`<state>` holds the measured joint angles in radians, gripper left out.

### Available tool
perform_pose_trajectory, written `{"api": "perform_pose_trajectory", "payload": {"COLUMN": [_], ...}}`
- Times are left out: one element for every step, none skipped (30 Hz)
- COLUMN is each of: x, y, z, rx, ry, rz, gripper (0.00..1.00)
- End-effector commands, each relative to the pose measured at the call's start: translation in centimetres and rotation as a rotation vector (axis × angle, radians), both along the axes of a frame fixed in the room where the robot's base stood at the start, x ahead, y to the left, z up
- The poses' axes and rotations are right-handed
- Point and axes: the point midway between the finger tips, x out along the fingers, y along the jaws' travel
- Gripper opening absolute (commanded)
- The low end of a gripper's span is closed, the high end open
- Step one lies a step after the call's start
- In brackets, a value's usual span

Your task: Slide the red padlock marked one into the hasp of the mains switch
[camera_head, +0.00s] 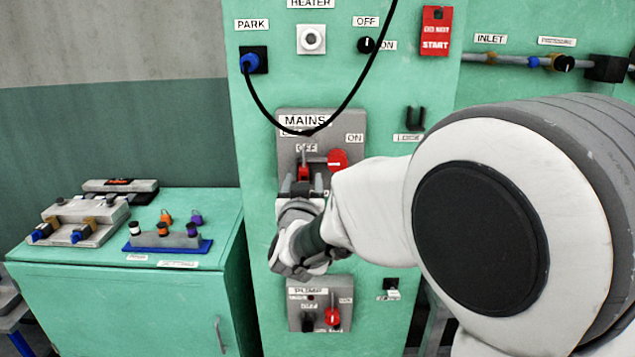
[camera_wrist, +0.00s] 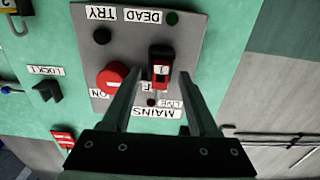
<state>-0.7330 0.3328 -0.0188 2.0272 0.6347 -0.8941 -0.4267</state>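The red padlock marked 1 (camera_wrist: 161,70) is at the grey mains switch panel (camera_wrist: 122,22), by the OFF label; it also shows in the head view (camera_head: 303,173). It hangs upright in the head view, shackle up. I cannot tell whether the shackle passes through the hasp, which is hidden behind it. The red switch knob (camera_wrist: 112,78) is beside the padlock, near the ON label; it shows in the head view too (camera_head: 338,160). My gripper (camera_wrist: 161,80) is open, its fingers on either side of the padlock with a gap visible.
The pump switch panel (camera_head: 318,310) is below my gripper. A black cable (camera_head: 364,80) hangs over the top of the mains panel. A dark hook marked LOCK1 (camera_wrist: 46,88) is beside it. A green cabinet (camera_head: 110,290) at left carries padlocks on a blue-based rack (camera_head: 133,246).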

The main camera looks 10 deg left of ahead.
Motion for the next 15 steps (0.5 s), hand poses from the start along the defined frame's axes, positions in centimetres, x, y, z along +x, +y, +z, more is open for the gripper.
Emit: {"api": "perform_pose_trajectory", "payload": {"x": [0.0,0.0,0.0,0.0,0.0,-0.1,-0.2,-0.3,-0.6,-0.9,-1.3,-1.9,-2.4,-3.0,-3.9], "y": [0.0,0.0,0.0,0.0,0.0,0.0,0.0,0.0,-0.1,-0.1,-0.2,-0.4,-0.5,-0.6,-0.8], "z": [0.0,0.0,0.0,-0.1,-0.1,-0.1,-0.1,-0.1,-0.1,-0.1,-0.1,-0.1,0.0,-0.1,0.0], "rx": [0.0,0.0,0.0,-0.001,-0.001,-0.001,-0.001,-0.001,0.001,0.001,0.001,0.001,0.001,0.0,0.001], "ry": [0.0,0.0,0.001,0.003,0.003,0.003,0.003,0.003,0.002,0.002,0.002,0.001,0.001,0.002,0.001], "rz": [0.0,0.0,0.0,0.0,0.0,0.0,0.001,0.001,0.001,0.001,0.002,0.002,0.002,0.003,0.003], "gripper": [0.6,0.6,0.6,0.6,0.6,0.6,0.6,0.6,0.6,0.6,0.6,0.6,0.6,0.6,0.6]}}
